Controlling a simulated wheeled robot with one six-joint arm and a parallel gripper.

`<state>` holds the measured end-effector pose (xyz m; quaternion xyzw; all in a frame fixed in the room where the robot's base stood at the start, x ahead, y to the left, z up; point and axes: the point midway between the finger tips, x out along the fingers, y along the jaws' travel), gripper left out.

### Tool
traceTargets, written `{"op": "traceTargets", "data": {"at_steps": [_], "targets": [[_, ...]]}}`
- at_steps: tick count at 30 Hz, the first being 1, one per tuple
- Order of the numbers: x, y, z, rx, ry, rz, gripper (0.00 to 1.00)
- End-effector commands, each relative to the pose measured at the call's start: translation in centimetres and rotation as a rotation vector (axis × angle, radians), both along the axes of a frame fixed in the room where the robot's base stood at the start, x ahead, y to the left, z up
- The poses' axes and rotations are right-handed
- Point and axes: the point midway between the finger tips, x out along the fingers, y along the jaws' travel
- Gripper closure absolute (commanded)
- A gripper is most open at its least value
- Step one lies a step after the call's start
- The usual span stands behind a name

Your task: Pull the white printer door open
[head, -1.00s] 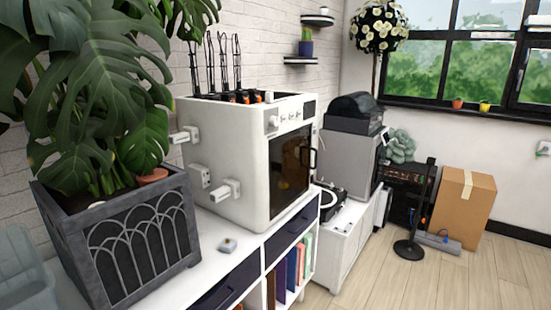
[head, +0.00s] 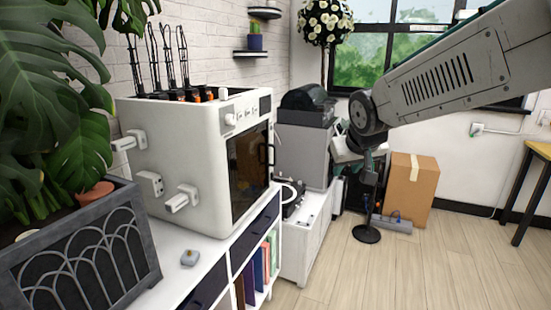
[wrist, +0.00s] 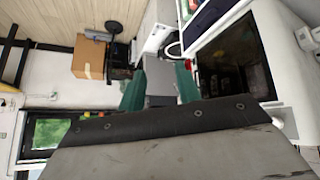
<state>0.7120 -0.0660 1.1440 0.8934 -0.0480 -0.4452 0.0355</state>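The white printer (head: 180,170) stands on a white shelf unit. The door also shows at the right of the wrist view (wrist: 235,62). My gripper (head: 345,143) is right of the printer in the head view, clear of the handle. In the wrist view its two green fingers (wrist: 160,88) stand apart, with nothing seen held between them.
A grey machine (head: 302,155) stands on a low white cabinet (head: 308,240) behind the printer. A black stand (head: 367,235) and a cardboard box (head: 411,190) are on the floor. A planter (head: 85,255) is at the left. Wood floor is free at the front right.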

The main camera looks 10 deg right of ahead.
Motion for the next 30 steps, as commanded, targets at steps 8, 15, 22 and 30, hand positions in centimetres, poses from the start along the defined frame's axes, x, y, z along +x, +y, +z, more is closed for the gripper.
{"op": "traceTargets", "data": {"at_steps": [8, 15, 22, 30], "targets": [[18.6, -0.2, -1.9, -0.003, -0.336, 0.099, 0.67], [30.6, 1.2, -6.8, 0.063, -0.614, 0.236, 0.67], [36.3, 3.1, -12.4, 0.166, -0.814, 0.366, 0.67], [38.0, 4.2, -15.0, 0.228, -0.904, 0.430, 0.67]]}}
